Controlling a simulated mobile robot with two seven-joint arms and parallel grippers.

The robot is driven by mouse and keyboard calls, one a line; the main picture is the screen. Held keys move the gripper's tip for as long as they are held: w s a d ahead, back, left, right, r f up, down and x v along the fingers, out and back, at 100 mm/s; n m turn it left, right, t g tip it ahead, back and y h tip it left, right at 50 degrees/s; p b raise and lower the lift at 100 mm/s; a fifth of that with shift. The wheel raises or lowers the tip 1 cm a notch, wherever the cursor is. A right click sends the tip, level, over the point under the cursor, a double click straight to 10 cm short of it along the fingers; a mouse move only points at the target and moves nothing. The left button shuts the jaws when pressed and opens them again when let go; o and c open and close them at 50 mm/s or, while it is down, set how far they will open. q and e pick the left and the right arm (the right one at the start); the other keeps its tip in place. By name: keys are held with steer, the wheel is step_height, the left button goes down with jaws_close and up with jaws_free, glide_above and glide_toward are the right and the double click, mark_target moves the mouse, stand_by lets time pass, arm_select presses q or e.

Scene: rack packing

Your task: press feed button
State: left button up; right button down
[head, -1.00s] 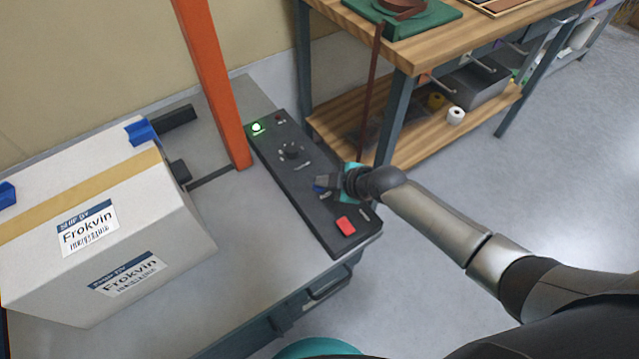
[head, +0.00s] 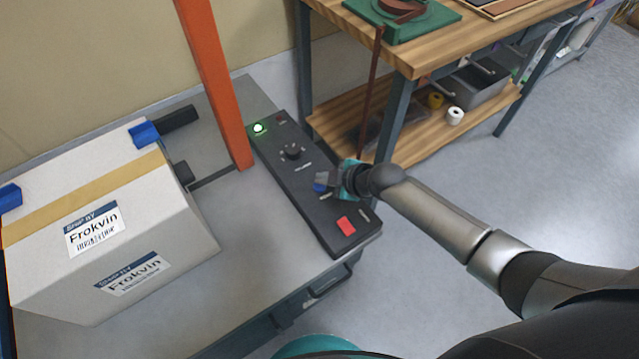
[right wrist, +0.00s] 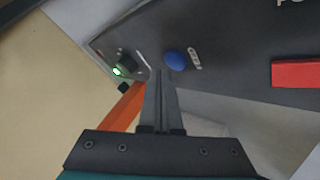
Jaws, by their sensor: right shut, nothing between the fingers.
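The black control panel (head: 285,172) lies along the right edge of the grey table in the head view. It carries a round blue button (head: 319,187), which also shows in the right wrist view (right wrist: 175,60) beside a small white label. My right gripper (head: 324,179) is shut and empty, just above the panel at the blue button. In the right wrist view its fingertips (right wrist: 161,72) appear right by the blue button's edge; I cannot tell whether they touch it. The label's words are too small to read. My left gripper is not in view.
The panel also has a red square button (head: 346,226), a black knob (head: 292,152) and a lit green lamp (head: 258,128). An orange post (head: 215,80) and a taped white box (head: 110,235) stand to the left. A wooden workbench (head: 440,50) stands behind.

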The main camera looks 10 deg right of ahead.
mark_target(323, 188)
steer(key=shift+r+p, duration=2.25)
steer(key=shift+r, duration=0.3)
steer(key=shift+f, duration=0.1)
